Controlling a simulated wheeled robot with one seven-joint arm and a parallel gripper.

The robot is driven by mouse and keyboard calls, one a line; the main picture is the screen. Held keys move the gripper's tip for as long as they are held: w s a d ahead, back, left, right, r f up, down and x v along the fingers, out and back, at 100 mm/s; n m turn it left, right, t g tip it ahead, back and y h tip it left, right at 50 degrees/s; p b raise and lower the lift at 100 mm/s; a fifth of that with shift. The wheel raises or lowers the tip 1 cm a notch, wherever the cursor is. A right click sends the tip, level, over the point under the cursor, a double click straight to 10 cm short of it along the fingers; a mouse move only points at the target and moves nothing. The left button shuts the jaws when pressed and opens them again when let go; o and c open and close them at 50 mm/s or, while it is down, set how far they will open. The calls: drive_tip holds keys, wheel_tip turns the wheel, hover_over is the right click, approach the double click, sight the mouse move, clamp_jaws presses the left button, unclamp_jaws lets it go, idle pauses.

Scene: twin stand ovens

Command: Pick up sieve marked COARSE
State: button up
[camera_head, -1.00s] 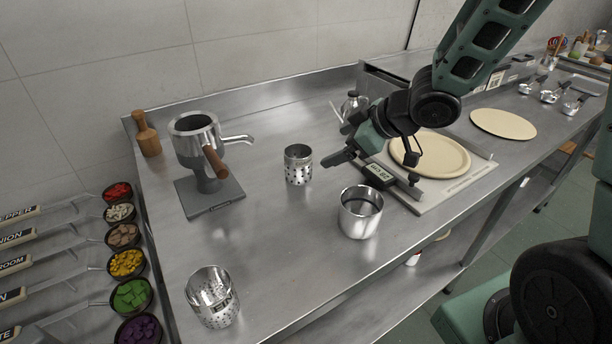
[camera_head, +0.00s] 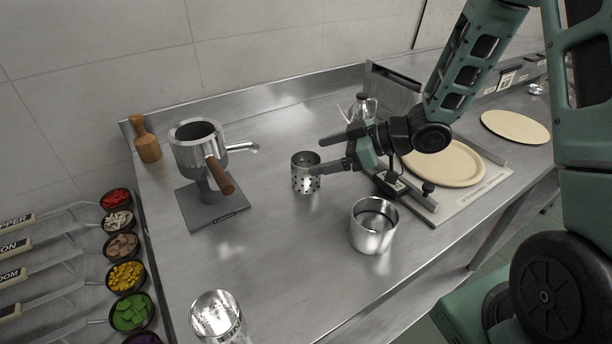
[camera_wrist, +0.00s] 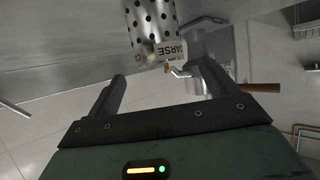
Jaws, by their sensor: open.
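The sieve marked COARSE is a perforated metal cylinder (camera_head: 306,180) standing upright on the steel counter. In the wrist view the sieve (camera_wrist: 150,22) is at the top, with a label partly readable as "ARSE". My gripper (camera_head: 320,154) is open and beside the sieve on its right, its fingers pointing left towards it. One finger overlaps the sieve's right edge in the head view; I cannot tell if they touch. In the wrist view my gripper (camera_wrist: 157,65) has its fingers apart, the sieve ahead between and beyond the tips.
A plain metal cup (camera_head: 373,228) stands in front of my gripper. A press on a grey base (camera_head: 213,208) is at left. Dough discs (camera_head: 515,127) lie at right. Counter between press and sieve is clear.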

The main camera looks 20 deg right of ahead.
sight(299, 162)
drive_tip(key=shift+p+x, duration=0.3)
drive_tip(key=shift+x, duration=3.25)
drive_tip(key=shift+s+f, duration=0.1)
drive_tip(key=c, duration=1.1)
